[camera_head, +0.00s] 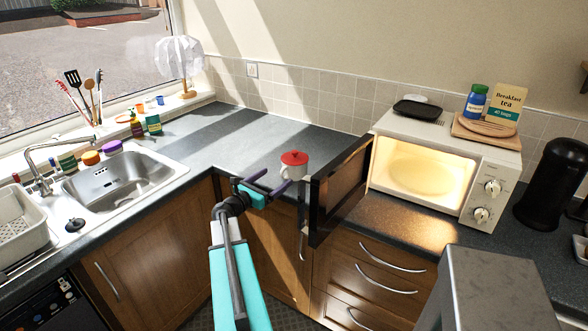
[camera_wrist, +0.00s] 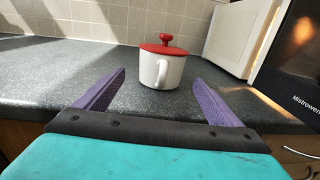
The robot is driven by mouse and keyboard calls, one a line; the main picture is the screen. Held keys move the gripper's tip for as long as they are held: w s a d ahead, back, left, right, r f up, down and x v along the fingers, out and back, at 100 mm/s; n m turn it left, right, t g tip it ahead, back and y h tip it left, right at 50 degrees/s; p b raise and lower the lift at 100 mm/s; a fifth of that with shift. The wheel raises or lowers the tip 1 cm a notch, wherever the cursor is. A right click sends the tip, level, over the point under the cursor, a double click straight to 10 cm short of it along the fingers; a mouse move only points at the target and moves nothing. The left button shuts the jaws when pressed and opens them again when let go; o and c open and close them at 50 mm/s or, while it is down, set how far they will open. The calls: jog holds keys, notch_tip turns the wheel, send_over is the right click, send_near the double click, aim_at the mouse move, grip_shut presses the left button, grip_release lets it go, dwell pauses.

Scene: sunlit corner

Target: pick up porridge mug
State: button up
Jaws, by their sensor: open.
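The porridge mug (camera_head: 294,167) is white with a red lid and stands upright on the dark worktop, left of the open microwave door. In the wrist view the mug (camera_wrist: 161,66) is centred ahead of my gripper, its handle towards me and its red knob on top. My gripper (camera_head: 268,187) is at the worktop's front edge, just short of the mug. Its purple fingers (camera_wrist: 160,92) are open and empty, one to each side of the mug's line, with the mug beyond their tips.
The open microwave door (camera_head: 340,188) juts out just right of the mug. The lit microwave (camera_head: 447,168) stands behind it. The tiled wall (camera_head: 316,101) is at the back. The worktop (camera_head: 235,143) left of the mug is clear up to the sink (camera_head: 115,181).

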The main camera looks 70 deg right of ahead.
aim_at(281, 174)
jog(key=shift+p+x, duration=0.35)
jog(key=shift+x, duration=1.45)
jog(key=shift+s+d+p, duration=0.2)
jog(key=shift+d+p, duration=0.15)
jog(key=shift+d, duration=0.1)
jog(key=shift+p+x, duration=1)
jog(key=shift+x, duration=1.1)
jog(key=shift+s, duration=0.2)
jog(key=shift+a, duration=0.1)
jog(key=shift+c, duration=0.3)
jog(key=c, duration=1.1)
jog(key=shift+r, duration=0.15)
jog(key=shift+c, duration=0.4)
